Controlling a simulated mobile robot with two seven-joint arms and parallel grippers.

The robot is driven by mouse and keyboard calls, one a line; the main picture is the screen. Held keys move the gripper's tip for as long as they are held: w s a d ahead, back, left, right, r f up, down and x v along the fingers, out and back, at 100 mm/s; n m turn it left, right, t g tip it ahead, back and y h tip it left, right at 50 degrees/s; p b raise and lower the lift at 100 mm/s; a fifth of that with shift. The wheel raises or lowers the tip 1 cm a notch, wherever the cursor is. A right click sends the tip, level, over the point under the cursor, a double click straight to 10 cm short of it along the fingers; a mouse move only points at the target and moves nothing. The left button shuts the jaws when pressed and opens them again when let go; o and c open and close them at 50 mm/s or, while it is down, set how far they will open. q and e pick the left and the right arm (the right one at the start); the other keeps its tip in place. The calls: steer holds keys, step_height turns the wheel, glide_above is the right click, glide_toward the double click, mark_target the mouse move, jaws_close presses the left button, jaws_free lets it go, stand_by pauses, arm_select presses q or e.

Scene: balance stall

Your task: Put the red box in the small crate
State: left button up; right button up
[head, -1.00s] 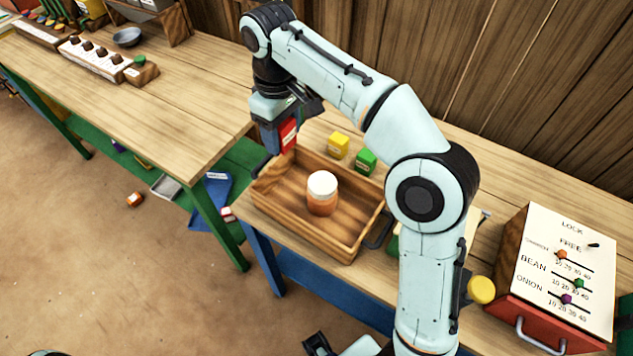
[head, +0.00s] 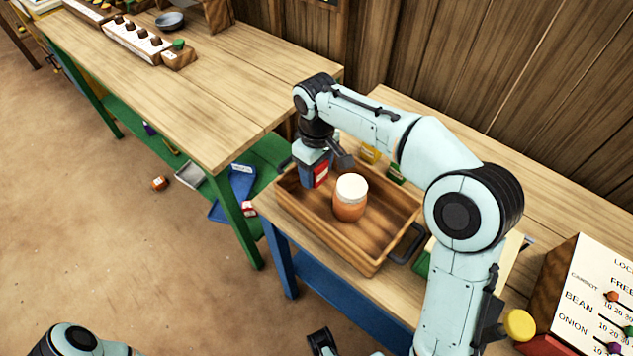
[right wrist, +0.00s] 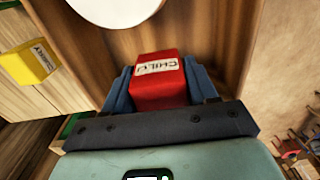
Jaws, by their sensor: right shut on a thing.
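The red box (head: 321,174) is between the fingers of my right gripper (head: 313,177), at the far left end of the small wooden crate (head: 322,238). In the right wrist view the red box (right wrist: 160,84), with a white label reading CHILLI, sits between the blue fingers (right wrist: 160,88), which are shut on it. The crate's wooden inside (right wrist: 200,30) shows behind it. I cannot tell whether the box touches the crate floor. A jar with a white lid (head: 350,197) stands upright in the crate, right of the box. My left gripper cannot be made out.
A yellow box (head: 370,153) and a green box (head: 397,173) stand behind the crate, partly hidden by my right arm. A sloped panel with sliders (head: 600,290) is at the right. Another long table (head: 190,90) stands at the left with a gap between.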

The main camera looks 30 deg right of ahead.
mark_target(316, 182)
steer(key=shift+f+b, duration=0.4)
steer(key=shift+f, duration=1.8)
steer(key=shift+f, duration=0.2)
steer(key=o, duration=1.1)
steer(key=shift+r, duration=0.15)
step_height(316, 182, up, 12)
steer(key=p, duration=0.2)
steer(key=shift+p, duration=0.3)
